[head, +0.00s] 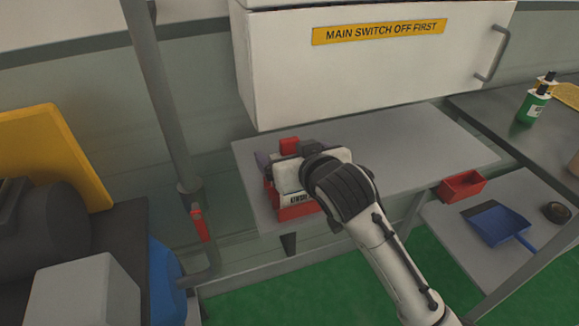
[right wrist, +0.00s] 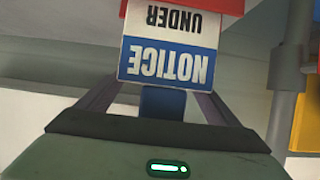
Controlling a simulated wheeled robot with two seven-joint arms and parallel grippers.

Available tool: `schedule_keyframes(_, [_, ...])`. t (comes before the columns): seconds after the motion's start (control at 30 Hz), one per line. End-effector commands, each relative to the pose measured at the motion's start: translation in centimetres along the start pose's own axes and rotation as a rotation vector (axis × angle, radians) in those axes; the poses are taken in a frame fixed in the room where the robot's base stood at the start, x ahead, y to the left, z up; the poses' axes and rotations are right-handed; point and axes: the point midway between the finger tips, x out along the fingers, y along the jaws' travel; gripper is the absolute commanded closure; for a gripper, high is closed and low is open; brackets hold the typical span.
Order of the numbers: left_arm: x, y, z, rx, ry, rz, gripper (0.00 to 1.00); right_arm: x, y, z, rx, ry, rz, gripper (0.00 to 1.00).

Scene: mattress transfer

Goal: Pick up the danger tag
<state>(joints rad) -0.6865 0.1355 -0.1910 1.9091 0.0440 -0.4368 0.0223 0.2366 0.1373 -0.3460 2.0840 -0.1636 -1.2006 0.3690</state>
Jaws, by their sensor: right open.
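No tag with a readable danger mark shows. In the right wrist view an upside-down white and blue tag (right wrist: 168,60) reads "NOTICE UNDER", with a red piece above it. My right gripper (right wrist: 158,90) is open, its two fingers on either side below this tag; whether they touch it is unclear. In the head view my right gripper (head: 284,160) is over the left end of the grey shelf (head: 420,150), at a red holder (head: 296,212) with a white label. A small red piece (head: 290,145) shows behind it. The gripper and wrist hide much of the holder. My left gripper is out of view.
A white cabinet (head: 370,70) with a yellow "MAIN SWITCH OFF FIRST" label hangs above the shelf. A grey pipe (head: 160,90) with a red handle (head: 200,222) stands left. A red bin (head: 462,186) and blue dustpan (head: 497,224) are right. The shelf's middle is clear.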

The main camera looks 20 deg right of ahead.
Motion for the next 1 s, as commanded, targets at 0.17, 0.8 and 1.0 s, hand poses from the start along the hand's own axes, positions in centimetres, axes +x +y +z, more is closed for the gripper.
schedule_keyframes(0.17, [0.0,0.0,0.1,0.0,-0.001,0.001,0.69,0.0,0.0,0.0,0.0,0.0,0.0,0.34])
schedule_keyframes(0.8, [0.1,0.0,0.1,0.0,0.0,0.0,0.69,-0.8,0.0,-1.6,0.002,0.006,-0.001,0.6])
schedule_keyframes(1.0, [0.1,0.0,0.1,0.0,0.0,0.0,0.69,-2.2,0.0,-4.7,0.003,0.007,-0.001,0.6])
